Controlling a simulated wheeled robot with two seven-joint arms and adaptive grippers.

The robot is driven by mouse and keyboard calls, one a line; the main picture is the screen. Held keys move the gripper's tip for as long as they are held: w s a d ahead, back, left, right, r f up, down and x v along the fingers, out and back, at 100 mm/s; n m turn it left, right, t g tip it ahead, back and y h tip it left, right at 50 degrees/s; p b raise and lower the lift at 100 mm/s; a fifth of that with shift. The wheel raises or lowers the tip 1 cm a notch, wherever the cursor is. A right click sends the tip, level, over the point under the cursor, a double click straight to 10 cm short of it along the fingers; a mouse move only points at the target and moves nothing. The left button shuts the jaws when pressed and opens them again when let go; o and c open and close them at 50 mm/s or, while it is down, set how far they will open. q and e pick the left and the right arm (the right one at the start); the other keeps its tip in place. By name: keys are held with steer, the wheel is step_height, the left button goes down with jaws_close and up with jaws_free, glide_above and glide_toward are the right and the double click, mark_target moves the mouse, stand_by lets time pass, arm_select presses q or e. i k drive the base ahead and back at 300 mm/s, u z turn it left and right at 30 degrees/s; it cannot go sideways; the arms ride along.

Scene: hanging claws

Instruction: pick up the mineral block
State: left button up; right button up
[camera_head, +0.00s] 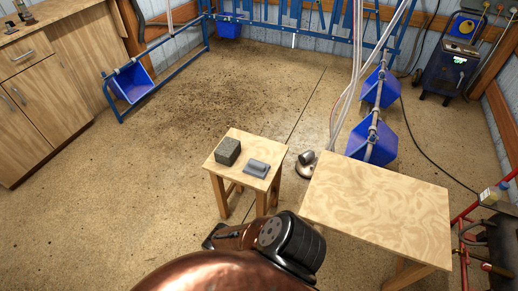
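The mineral block (228,152) looks like a dark grey, rough, box-shaped block. It rests on the left part of the top of a small wooden stool (248,139). A smaller smooth grey-blue object (257,167) lies just to its right on the same stool, apart from it. Nothing is touching the block from above. A copper-coloured part with a black joint, apparently my own arm, fills the bottom centre, in front of the stool. I cannot make out either gripper's fingers in this view.
A wooden table (377,207) stands right of the stool. A metallic claw (306,166) with pale hoses (349,95) is between them. Blue buckets (373,140) hang behind the table. Cabinets (68,75) are at the left, a welder-like machine (450,68) at the right. Floor left of the stool is clear.

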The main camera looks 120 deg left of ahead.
mark_target(226, 154)
steer(key=z, duration=5.85)
steer(key=i, duration=1.6)
steer(key=z, duration=3.8)
